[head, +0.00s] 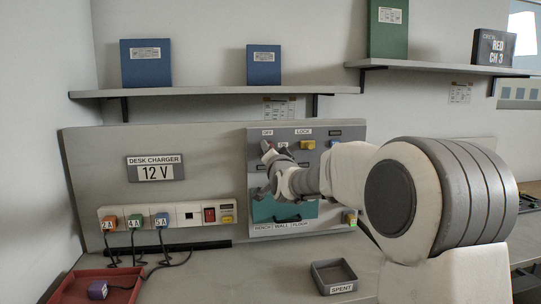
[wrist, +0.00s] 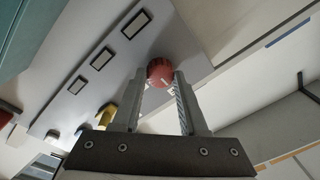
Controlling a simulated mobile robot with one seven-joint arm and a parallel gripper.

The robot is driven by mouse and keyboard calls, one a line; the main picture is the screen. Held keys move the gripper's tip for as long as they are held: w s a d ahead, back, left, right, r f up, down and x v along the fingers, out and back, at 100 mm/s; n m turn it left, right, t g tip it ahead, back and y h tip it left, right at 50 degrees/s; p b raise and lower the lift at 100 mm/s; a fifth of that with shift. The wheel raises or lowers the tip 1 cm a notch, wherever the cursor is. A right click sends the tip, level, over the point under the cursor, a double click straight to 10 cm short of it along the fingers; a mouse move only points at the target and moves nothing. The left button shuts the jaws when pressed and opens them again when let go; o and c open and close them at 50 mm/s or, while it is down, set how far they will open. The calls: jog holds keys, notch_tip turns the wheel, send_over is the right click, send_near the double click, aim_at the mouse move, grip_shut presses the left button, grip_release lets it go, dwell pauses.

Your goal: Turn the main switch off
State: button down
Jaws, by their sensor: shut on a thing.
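A red round knob (wrist: 160,71) with a small pale mark sits on a grey panel face in the wrist view. My gripper (wrist: 161,88) is shut on it, with one finger on each side. In the head view my gripper (head: 267,156) is at the upper left of the grey wall panel (head: 352,136), below a small label that seems to read OFF. There the knob is mostly hidden by my gripper, and its turn angle cannot be read.
A yellow knob (head: 307,145) is right of my gripper under the LOCK label. A teal plate (head: 262,211) lies below. The charger strip (head: 190,215) has a red rocker switch (head: 209,215). A SPENT bin (head: 334,276) and a red tray (head: 68,286) stand on the bench.

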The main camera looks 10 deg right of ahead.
dwell(0.4)
jog(key=shift+c, duration=2.2)
grip_release()
jog(key=shift+s, duration=0.1)
jog(key=s+f+p, duration=0.1)
jog(key=s, duration=1.6)
jog(key=shift+f, duration=0.15)
